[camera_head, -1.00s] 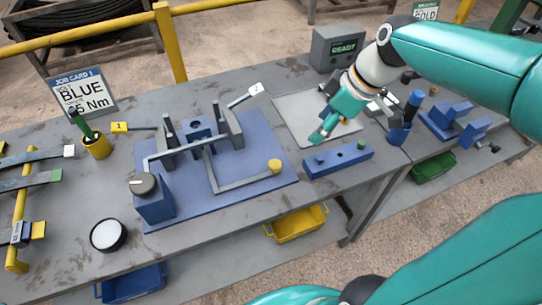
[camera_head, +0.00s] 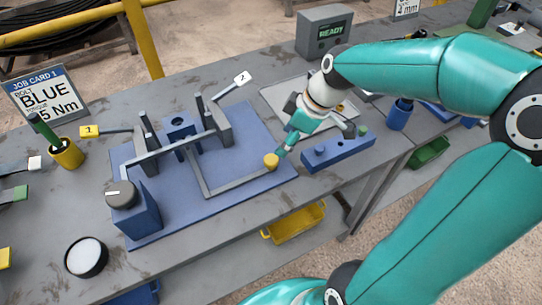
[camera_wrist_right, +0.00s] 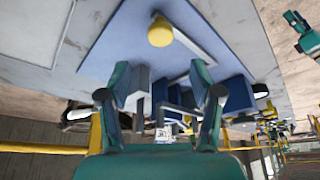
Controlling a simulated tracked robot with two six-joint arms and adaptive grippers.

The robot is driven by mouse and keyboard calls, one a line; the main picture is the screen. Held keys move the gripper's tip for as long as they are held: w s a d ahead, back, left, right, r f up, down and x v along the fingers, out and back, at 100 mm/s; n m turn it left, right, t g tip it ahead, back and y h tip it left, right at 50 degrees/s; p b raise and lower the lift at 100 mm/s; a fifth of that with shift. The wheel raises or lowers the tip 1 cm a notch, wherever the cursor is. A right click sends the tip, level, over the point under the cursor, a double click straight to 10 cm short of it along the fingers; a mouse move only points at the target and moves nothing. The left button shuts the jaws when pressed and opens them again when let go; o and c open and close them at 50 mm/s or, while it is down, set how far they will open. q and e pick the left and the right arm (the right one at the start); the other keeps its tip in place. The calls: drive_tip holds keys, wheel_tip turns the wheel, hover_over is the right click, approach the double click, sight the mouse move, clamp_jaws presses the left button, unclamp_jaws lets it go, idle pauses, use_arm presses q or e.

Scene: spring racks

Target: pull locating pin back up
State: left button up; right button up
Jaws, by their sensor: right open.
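A blue fixture plate (camera_head: 232,205) lies on the bench, and an L-shaped grey rod (camera_head: 235,184) on it ends in a yellow ball knob (camera_head: 271,161). My right gripper (camera_head: 286,148) is open just beside the knob, at its upper right; I cannot tell whether they touch. In the right wrist view the knob (camera_wrist_right: 160,32) shows beyond the spread, empty fingers (camera_wrist_right: 163,82). A grey bar (camera_head: 165,148) spans the fixture, with clamps labelled 1 (camera_head: 89,130) and 2 (camera_head: 242,78). I cannot make out for certain which part is the locating pin. My left gripper is out of view.
A blue block with a dark round knob (camera_head: 122,194) stands at the plate's near left. A small blue block (camera_head: 337,152) lies right of the plate. A grey READY box (camera_head: 323,32) stands behind. A yellow bin (camera_head: 297,223) sits below the bench front.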

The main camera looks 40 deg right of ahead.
sight(271, 159)
drive_tip(key=x, duration=0.9)
drive_tip(key=shift+f, duration=0.15)
drive_tip(key=shift+c, duration=0.3)
clamp_jaws()
wheel_tip(271, 159, up, 9)
drive_tip(key=p, duration=0.4)
drive_tip(key=shift+f, duration=0.25)
drive_tip(key=shift+w+r, duration=0.15)
